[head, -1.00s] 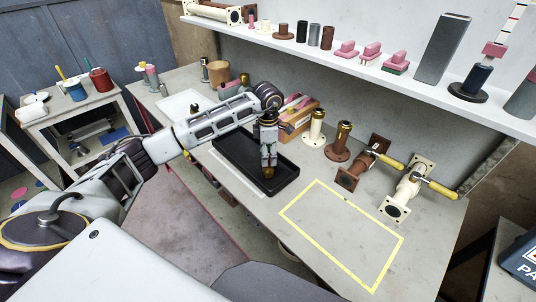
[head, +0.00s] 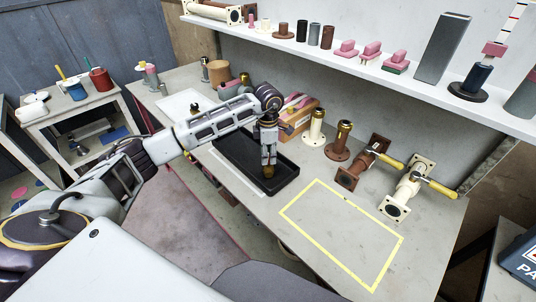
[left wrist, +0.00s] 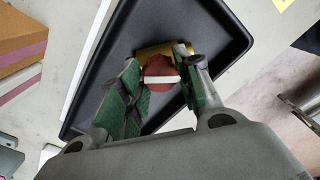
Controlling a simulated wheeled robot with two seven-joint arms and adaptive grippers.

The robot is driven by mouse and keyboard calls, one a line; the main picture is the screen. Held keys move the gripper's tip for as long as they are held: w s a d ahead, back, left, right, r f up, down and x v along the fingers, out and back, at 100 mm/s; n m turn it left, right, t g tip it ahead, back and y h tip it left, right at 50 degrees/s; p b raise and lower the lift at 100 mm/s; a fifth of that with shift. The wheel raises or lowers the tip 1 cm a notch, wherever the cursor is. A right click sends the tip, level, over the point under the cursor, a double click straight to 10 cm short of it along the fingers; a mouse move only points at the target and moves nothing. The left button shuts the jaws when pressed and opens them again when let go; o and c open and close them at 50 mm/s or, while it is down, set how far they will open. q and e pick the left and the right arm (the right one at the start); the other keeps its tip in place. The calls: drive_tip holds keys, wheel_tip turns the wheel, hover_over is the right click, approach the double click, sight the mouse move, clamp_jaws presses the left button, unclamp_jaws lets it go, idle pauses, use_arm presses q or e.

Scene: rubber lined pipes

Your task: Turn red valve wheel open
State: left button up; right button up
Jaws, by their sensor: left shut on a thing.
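My left gripper (head: 269,162) points down over the black tray (head: 228,168) on the workbench. In the left wrist view my left gripper (left wrist: 163,80) has its green-padded fingers on either side of a red rounded piece (left wrist: 158,68) with a white bar across it. A gold-coloured part (left wrist: 165,49) lies against this piece. The piece shows in the head view as a small brownish tip (head: 268,173) under the fingers, low in the tray. I cannot tell whether it is a valve wheel. No other red wheel shows clearly. My right gripper is not in view.
A brown valve pipe (head: 350,174) and a cream valve pipe (head: 408,190), both with yellow levers, lie at the right. Upright cream (head: 314,130) and brown (head: 340,145) flanged pipes stand behind the tray. A yellow-taped rectangle (head: 322,265) marks clear bench. A shelf (head: 400,85) overhangs the back.

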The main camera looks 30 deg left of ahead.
use_arm(q)
drive_tip(key=shift+n, duration=1.3)
drive_tip(key=o, duration=0.6)
drive_tip(key=shift+c, duration=0.2)
drive_tip(key=o, duration=0.5)
drive_tip(key=shift+r, duration=0.65)
wheel_tip(320, 180, up, 11)
drive_tip(key=shift+f, duration=0.15)
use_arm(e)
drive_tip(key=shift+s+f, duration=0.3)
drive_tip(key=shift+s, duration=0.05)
